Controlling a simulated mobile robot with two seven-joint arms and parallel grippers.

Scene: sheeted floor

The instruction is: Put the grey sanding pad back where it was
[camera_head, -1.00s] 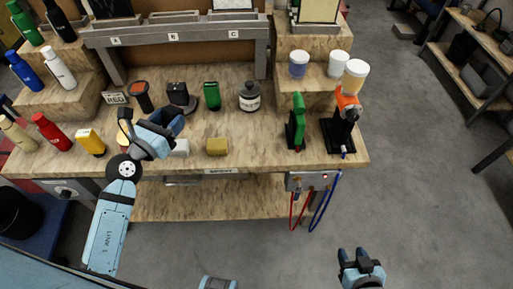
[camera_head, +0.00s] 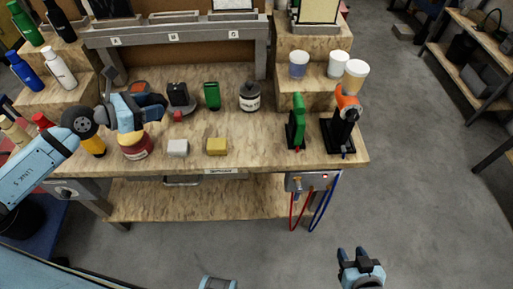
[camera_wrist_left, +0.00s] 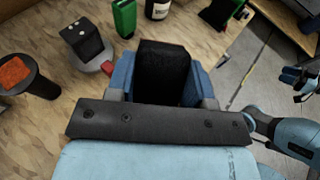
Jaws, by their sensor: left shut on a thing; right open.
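My left gripper (camera_head: 148,103) is above the workbench top, towards its left side. In the left wrist view its two blue fingers are shut on a dark block, which I take to be the grey sanding pad (camera_wrist_left: 163,70); it looks almost black there. The pad's far end sticks out past the fingers, and its near part is hidden by the dark gripper bar. In the head view the pad is hard to make out against the gripper. My right gripper (camera_head: 357,257) is open and empty, low in the head view, over the floor in front of the bench.
A black box tool (camera_head: 178,94), green block (camera_head: 212,95) and dark bottle (camera_head: 250,96) stand behind. An orange-topped tool (camera_wrist_left: 15,74) is left of the pad. A red-and-yellow tin (camera_head: 135,147), white block (camera_head: 177,147) and yellow sponge (camera_head: 217,146) are near the front edge.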

